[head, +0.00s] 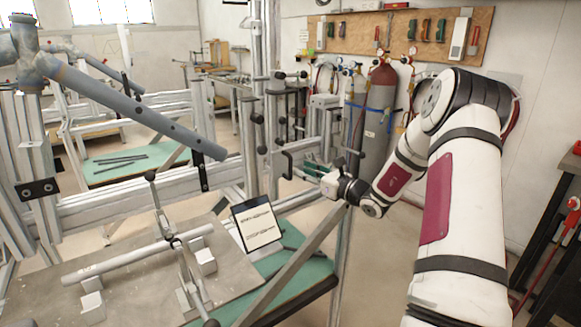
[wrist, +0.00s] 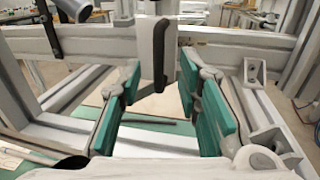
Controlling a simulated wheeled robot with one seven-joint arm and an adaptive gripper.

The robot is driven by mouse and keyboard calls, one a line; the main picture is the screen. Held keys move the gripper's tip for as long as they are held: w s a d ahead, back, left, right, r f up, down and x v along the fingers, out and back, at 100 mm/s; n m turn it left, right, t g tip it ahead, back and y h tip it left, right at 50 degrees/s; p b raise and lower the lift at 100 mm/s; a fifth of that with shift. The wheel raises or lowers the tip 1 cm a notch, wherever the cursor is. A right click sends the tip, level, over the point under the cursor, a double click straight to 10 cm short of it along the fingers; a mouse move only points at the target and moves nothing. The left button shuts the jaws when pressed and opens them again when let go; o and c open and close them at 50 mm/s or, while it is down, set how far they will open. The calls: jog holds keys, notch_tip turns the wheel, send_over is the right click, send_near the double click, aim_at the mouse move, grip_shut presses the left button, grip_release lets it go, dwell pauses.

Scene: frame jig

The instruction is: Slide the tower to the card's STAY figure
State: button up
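The tower (head: 252,120) is an upright aluminium post rising from the frame jig, left of my gripper in the head view. In the wrist view the tower (wrist: 145,38) is a light grey upright with a dark handle (wrist: 160,55) on it. My gripper (wrist: 160,107) is open, its two green pads wide apart. The handle shows in the gap between the pads, at their far end; nothing is visibly gripped. In the head view my gripper (head: 312,172) is small beside the frame. The card (head: 257,226) stands tilted below the tower; its two dark figure lines are too small to read.
A rail (head: 120,203) runs across behind the grey table (head: 130,265), which bears a welded tube assembly (head: 150,248). A thick grey tube (head: 140,108) slants above. A diagonal brace (head: 295,270) stands in front. Gas cylinders (head: 380,112) are behind my arm.

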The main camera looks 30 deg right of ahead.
aim_at(291, 176)
jog(key=x, duration=0.6)
jog(key=shift+w+a, duration=0.2)
grip_shut()
